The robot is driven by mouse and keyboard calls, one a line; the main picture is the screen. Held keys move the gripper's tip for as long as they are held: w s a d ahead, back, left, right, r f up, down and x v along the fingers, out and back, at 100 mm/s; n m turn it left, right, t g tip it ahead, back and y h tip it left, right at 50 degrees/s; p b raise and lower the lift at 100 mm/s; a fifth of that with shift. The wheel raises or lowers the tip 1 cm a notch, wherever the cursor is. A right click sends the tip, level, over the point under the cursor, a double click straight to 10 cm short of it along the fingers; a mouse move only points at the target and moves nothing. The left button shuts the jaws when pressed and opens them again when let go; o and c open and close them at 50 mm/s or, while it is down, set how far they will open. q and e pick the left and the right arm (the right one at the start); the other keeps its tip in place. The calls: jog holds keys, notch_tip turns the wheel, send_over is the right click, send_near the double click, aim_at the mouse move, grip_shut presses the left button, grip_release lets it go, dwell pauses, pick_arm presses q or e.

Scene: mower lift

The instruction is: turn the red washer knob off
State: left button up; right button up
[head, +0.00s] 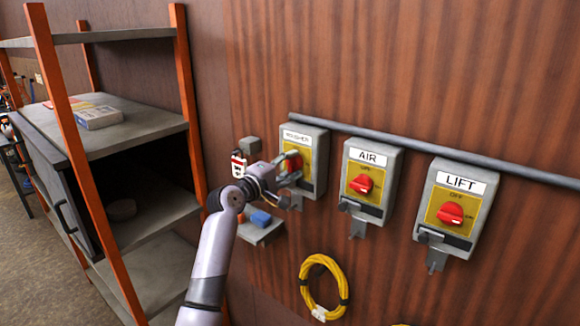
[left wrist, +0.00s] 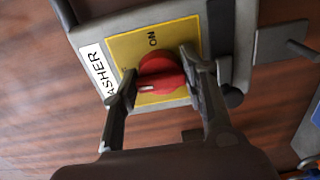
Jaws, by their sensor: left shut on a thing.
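The red washer knob (left wrist: 160,73) sits on a yellow plate on the grey washer switch box (head: 317,140). In the head view the knob (head: 292,160) is partly hidden behind my left gripper (head: 288,173). In the left wrist view the fingers of my left gripper (left wrist: 160,84) stand on both sides of the knob and are shut on it. The word ON shows on the plate above the knob. The white mark on the knob points to the lower left in that view. My right gripper is not in view.
The AIR box (head: 372,160) and LIFT box (head: 462,190), each with a red knob, are to the right on the wood wall. A grey pipe (head: 430,148) runs above them. A yellow cable coil (head: 325,262) hangs below. An orange-framed shelf (head: 150,130) stands left.

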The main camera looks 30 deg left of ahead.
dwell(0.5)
pick_arm(q)
jog(key=o, duration=1.1)
jog(key=shift+s, duration=0.15)
jog(key=s, duration=0.7)
jog(key=s+a, duration=0.1)
jog(key=s, duration=0.3)
jog(key=shift+s, duration=0.35)
jog(key=shift+f, duration=0.15)
